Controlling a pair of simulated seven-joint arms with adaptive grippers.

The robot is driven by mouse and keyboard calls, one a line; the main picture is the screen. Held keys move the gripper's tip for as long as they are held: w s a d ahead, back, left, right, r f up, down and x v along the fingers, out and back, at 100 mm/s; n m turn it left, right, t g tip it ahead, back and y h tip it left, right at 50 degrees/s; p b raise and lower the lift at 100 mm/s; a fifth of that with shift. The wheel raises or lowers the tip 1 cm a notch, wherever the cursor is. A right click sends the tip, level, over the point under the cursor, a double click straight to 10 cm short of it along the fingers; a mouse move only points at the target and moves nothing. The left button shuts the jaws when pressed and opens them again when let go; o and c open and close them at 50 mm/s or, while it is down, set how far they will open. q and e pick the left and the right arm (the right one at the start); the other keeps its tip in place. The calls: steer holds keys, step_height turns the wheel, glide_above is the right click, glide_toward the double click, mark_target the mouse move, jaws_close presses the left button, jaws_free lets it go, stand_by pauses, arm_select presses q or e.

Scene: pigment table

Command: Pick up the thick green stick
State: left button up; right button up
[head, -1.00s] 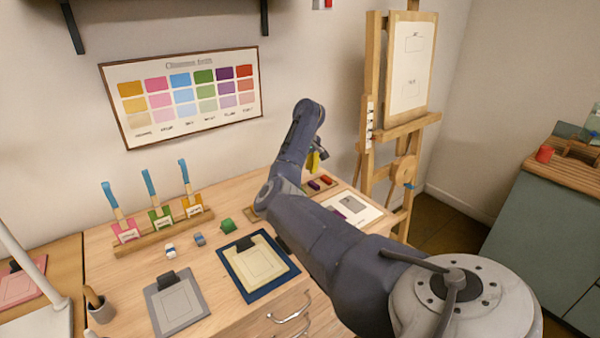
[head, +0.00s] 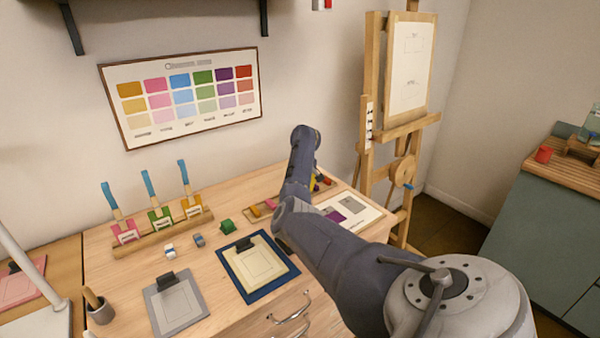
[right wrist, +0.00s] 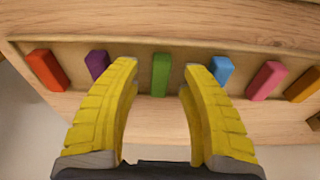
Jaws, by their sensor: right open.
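The green stick (right wrist: 161,74) lies in a shallow wooden tray (right wrist: 143,48) in the right wrist view, in a row of coloured sticks. My right gripper (right wrist: 160,68) has yellow fingers, spread apart and empty. In that view one finger is left of the green stick and the other right of it, with gaps on both sides. I cannot tell whether the fingertips are level with the stick. In the head view my right arm covers the middle of the tray and hides the green stick. My left gripper is not in view.
Purple (right wrist: 97,65) and blue (right wrist: 221,70) sticks flank the green one, close to the fingertips. Red (right wrist: 46,70), pink (right wrist: 265,80) and orange (right wrist: 303,84) sticks lie farther out.

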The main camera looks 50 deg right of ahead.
steer(key=shift+c, duration=0.5)
jaws_close()
steer(key=shift+r, duration=0.1)
step_height(320, 180, up, 20)
stand_by(0.8)
steer(key=c, duration=0.5)
jaws_free()
steer(key=shift+c, duration=0.2)
jaws_close()
